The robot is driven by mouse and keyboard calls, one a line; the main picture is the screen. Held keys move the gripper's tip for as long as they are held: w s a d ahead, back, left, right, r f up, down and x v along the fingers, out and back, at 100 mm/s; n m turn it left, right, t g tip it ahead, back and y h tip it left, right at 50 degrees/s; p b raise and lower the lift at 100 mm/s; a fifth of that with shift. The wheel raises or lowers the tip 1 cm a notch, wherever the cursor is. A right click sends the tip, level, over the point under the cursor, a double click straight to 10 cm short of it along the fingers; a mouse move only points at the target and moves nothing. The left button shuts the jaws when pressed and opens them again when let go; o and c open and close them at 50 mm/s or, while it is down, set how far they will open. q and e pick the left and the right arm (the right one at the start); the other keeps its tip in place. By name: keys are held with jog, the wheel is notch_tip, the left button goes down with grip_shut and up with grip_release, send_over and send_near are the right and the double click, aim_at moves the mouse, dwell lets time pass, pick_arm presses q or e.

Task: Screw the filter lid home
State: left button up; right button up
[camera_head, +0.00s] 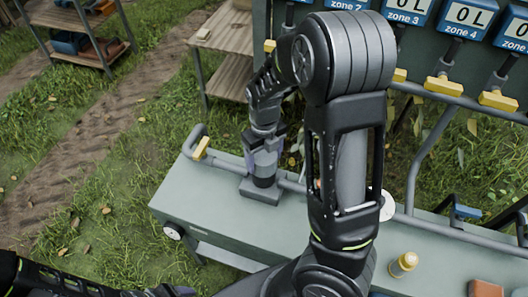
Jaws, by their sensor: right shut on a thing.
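The filter (264,162) stands upright on a grey block on the green bench top, with a pale bluish body and a dark lower part. My right gripper (264,142) comes down on it from above and is shut around its top end. The filter lid is mostly hidden between the fingers, so I cannot tell how far it is seated. Only dark links of my left arm show along the bottom left edge; its gripper is not in view.
A grey pipe with a yellow-handled valve (201,148) runs along the bench (205,205). A yellow-capped bottle (403,264) and a reddish block (485,288) are at right. A zone panel with yellow handles (443,86) stands behind. A wooden shelf (222,75) is at the back.

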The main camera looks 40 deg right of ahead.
aim_at(265, 154)
jog(key=shift+w+d+r+m+p, duration=0.1)
jog(key=shift+r+m+p, duration=0.2)
jog(key=shift+m+p, duration=0.4)
jog(key=m, duration=0.2)
jog(key=shift+w+f+m, duration=0.1)
jog(key=shift+f+m, duration=0.1)
jog(key=shift+m, duration=0.1)
jog(key=shift+d+m, duration=0.1)
jog(key=shift+m, duration=0.6)
jog(key=o, duration=1.2)
jog(key=shift+o, duration=1.3)
jog(key=shift+r+b, duration=0.3)
jog(key=shift+r, duration=3.55)
jog(key=shift+c, duration=0.2)
